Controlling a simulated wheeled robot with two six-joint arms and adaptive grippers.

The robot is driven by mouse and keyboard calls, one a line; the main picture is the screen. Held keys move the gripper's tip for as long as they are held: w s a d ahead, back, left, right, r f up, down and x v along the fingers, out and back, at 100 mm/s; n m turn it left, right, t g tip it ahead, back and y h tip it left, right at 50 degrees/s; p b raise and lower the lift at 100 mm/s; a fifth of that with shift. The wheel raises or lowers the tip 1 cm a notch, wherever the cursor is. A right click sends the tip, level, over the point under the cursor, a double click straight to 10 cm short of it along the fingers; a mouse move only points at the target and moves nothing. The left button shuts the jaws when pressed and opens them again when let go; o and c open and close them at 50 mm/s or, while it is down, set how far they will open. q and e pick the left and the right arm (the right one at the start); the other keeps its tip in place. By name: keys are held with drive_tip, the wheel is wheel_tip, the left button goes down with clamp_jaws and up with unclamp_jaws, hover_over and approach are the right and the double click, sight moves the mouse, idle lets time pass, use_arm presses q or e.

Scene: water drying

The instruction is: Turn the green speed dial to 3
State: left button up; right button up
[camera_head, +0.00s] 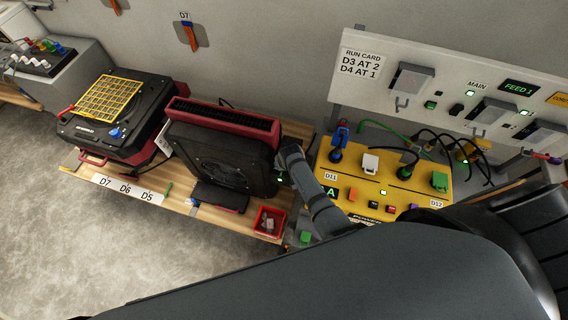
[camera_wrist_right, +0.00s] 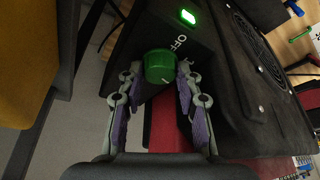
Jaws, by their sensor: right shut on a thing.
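The green speed dial (camera_wrist_right: 159,64) sits on the black side panel of the fan unit (camera_wrist_right: 225,85). My right gripper (camera_wrist_right: 160,72) has its two fingertips on either side of the dial and is shut on it. A white mark shows low on the dial's face. The label "OFF" is printed beside the dial, with a lit green lamp (camera_wrist_right: 188,17) above; other numbers are too hidden to read. In the head view the black and red fan unit (camera_head: 222,150) stands on the wooden bench, with my right gripper (camera_head: 283,174) at its right side. My left gripper is not in view.
A yellow power box (camera_head: 385,190) with plugs and cables stands close right of my right arm. A red tray (camera_head: 269,221) lies in front of the fan unit. A second black machine with a yellow grille (camera_head: 110,97) stands left. A run card (camera_head: 362,62) hangs behind.

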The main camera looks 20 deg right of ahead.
drive_tip(key=o, duration=1.2)
drive_tip(key=shift+c, duration=0.2)
